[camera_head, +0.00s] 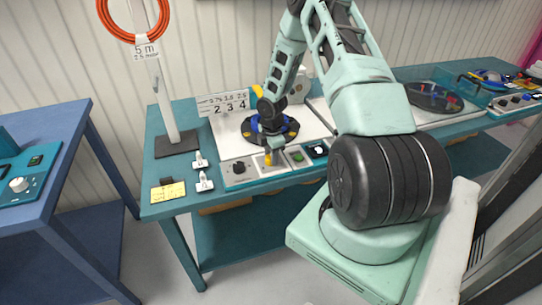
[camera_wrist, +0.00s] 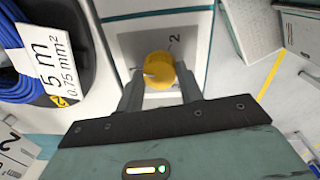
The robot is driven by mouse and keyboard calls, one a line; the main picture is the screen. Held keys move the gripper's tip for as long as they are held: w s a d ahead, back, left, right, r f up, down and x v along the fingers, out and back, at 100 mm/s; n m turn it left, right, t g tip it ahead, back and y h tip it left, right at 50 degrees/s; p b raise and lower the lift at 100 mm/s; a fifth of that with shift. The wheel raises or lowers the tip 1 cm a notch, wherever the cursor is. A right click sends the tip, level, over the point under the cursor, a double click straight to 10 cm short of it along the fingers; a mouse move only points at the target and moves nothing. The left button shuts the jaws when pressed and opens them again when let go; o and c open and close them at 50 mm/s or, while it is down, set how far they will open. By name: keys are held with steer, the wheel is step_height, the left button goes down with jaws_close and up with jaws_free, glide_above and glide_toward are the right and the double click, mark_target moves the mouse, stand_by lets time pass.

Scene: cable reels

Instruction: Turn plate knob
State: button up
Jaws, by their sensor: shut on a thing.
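The yellow plate knob (camera_wrist: 159,66) stands on a grey square plate (camera_wrist: 130,45) marked with a "2" in the wrist view. My gripper (camera_wrist: 160,82) has its two dark fingers on either side of the knob and is shut on it. In the head view, the yellow knob (camera_head: 272,158) shows small on the control panel (camera_head: 262,174) along the front of the teal bench, under my gripper. The fingers are too small there to make out clearly.
A reel (camera_head: 285,133) sits behind. A post (camera_head: 166,100) carries an orange cable coil (camera_head: 133,38).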

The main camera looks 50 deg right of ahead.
mark_target(268, 157)
steer(key=m+b, duration=0.1)
steer(key=m, duration=0.3)
steer(key=shift+w+m, duration=0.1)
steer(key=shift+m, duration=0.2)
steer(key=m+b, duration=0.2)
steer(key=m, duration=0.3)
steer(key=m+b, duration=0.1)
steer(key=m, duration=0.4)
steer(key=shift+m+b, duration=0.3)
steer(key=shift+m, duration=0.1)
steer(key=m+b, duration=0.1)
steer(key=m, duration=0.3)
steer(key=shift+w+g, duration=0.1)
steer(key=shift+g, duration=0.2)
steer(key=shift+m, duration=0.4)
steer(key=o, duration=1)
steer(key=r, duration=0.5)
steer(key=r+b, duration=0.1)
steer(key=r, duration=0.5)
steer(key=r+b, duration=0.1)
steer(key=r, duration=0.5)
steer(key=shift+w+a+r, duration=0.15)
steer(key=shift+a+r, duration=0.1)
steer(key=shift+a, duration=0.05)
